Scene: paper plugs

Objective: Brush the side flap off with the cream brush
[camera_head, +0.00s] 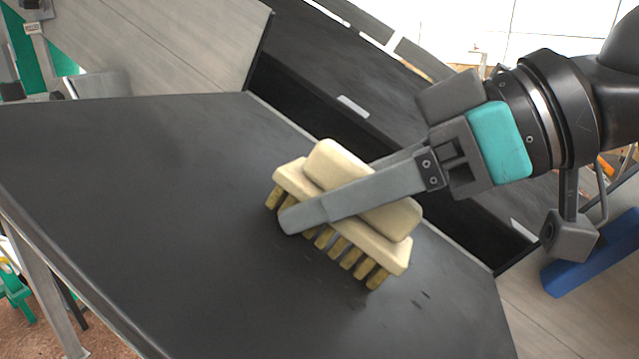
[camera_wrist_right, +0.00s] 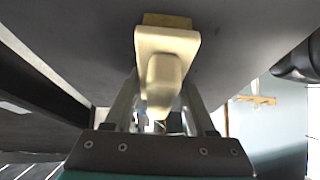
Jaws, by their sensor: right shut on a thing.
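The cream brush (camera_head: 325,160) has a pale block, a raised grip and yellowish bristle tufts facing down. My right gripper (camera_head: 318,200) is shut on the brush's grip, one finger in front and the other mostly hidden behind. In the right wrist view the brush (camera_wrist_right: 165,42) sits between the two fingers (camera_wrist_right: 160,98). The side flap (camera_head: 130,200) is a broad dark grey sloping panel under the brush. The bristles are at or just above it; I cannot tell if they touch. Several small dark bits (camera_head: 421,295) lie on the flap right of the brush. My left gripper is not in view.
A metal leg (camera_head: 45,290) and a green stool (camera_head: 15,295) are at lower left. A blue block (camera_head: 595,255) lies at right. The flap's left part is clear.

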